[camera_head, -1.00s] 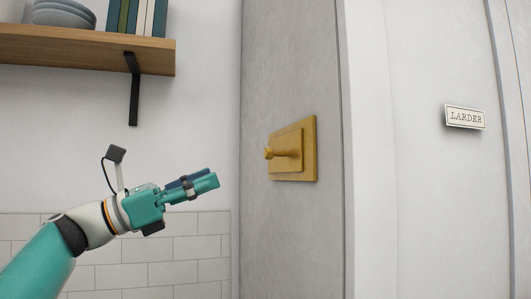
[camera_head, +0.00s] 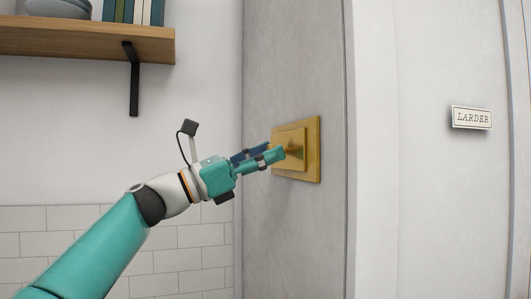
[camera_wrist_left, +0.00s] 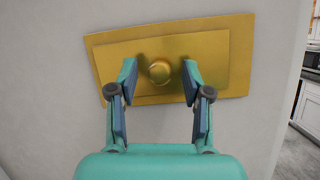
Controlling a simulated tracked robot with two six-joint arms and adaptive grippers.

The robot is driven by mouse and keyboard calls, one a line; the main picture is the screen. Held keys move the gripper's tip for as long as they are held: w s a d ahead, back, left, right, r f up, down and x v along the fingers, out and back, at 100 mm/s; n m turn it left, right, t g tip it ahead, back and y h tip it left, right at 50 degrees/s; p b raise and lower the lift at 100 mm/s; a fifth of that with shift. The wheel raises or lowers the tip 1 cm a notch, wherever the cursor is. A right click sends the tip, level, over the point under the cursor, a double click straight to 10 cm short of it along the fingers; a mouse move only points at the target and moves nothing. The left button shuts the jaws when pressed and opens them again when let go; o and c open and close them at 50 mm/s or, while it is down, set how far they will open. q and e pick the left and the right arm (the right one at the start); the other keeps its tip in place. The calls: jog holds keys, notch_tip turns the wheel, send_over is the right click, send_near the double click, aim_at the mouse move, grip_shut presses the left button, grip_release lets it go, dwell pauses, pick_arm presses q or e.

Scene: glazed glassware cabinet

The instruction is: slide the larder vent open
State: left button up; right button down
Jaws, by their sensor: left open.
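The larder vent is a brass plate (camera_head: 311,150) on the grey side wall, with a smaller raised brass slide carrying a round knob. In the left wrist view the knob (camera_wrist_left: 160,72) sits in the middle of the slide (camera_wrist_left: 213,50), with the larger back plate (camera_wrist_left: 240,60) around it. My left gripper (camera_head: 276,153) is open in front of the vent. In the wrist view its two fingers (camera_wrist_left: 160,80) stand either side of the knob, with a gap on each side. In the head view the fingers hide the knob. My right gripper is not in view.
A wooden shelf (camera_head: 90,42) with bowls (camera_head: 58,9) and books is at the upper left, on a black bracket (camera_head: 132,80). A LARDER sign (camera_head: 471,117) is on the white surface at the right. The wall around the vent is clear.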

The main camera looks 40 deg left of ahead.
pick_arm(q)
grip_shut()
